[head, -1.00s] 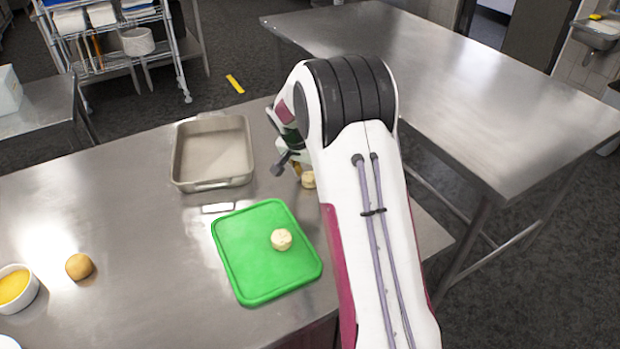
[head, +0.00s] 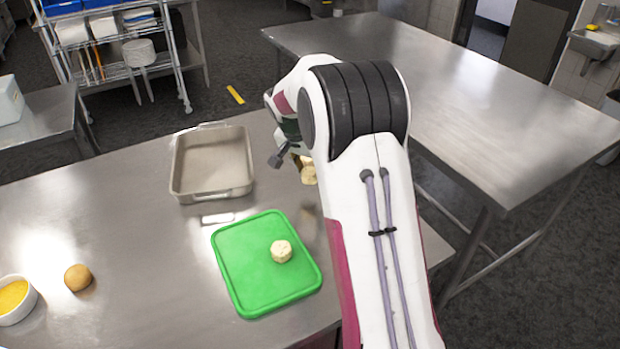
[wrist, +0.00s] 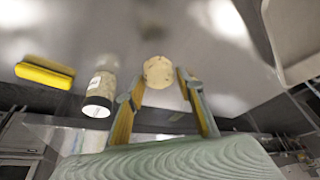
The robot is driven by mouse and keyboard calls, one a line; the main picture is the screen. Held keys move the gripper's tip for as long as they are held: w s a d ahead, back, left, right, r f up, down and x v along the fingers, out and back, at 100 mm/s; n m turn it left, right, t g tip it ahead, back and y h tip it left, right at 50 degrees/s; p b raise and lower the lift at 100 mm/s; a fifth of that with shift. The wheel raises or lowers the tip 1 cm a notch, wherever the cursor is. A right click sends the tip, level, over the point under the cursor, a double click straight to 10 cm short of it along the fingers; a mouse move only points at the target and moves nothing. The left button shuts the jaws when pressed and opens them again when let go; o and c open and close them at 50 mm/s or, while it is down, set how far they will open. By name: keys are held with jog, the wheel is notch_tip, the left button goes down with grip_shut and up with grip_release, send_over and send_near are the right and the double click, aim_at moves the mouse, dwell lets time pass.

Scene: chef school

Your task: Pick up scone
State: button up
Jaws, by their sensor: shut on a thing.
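A pale round scone (wrist: 158,72) sits between the two fingertips of my gripper (wrist: 157,80) in the wrist view. The fingers touch its sides and are shut on it. In the head view this scone (head: 309,174) shows beside my arm, right of the metal pan, and my gripper (head: 299,160) is mostly hidden behind my arm. A second pale scone (head: 281,251) lies on the green cutting board (head: 247,281), apart from my gripper.
An empty metal pan (head: 213,160) stands behind the board. A brown ball (head: 78,278) and a white bowl (head: 13,300) of yellow filling stand at left. A labelled bottle (wrist: 101,92) and a yellow object (wrist: 45,73) show in the wrist view. A bare steel table (head: 450,90) stands at right.

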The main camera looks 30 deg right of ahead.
aim_at(307, 168)
jog(key=shift+r, duration=2.3)
jog(key=shift+w+a, duration=0.1)
jog(key=shift+a, duration=0.2)
jog(key=s+a+r+n+y, duration=0.1)
jog(key=a+r+n, duration=0.15)
jog(key=a, duration=0.45)
jog(key=s+a+r+n, duration=0.1)
jog(key=s+a+r, duration=0.15)
jog(key=a, duration=0.45)
jog(key=s+a+f+n+t+y, duration=0.1)
jog(key=s+a+f+n, duration=0.2)
jog(key=s+a, duration=0.6)
jog(key=shift+a+f+n+t+y, duration=0.15)
jog(key=shift+f+n+t+y, duration=0.15)
jog(key=shift+n, duration=0.35)
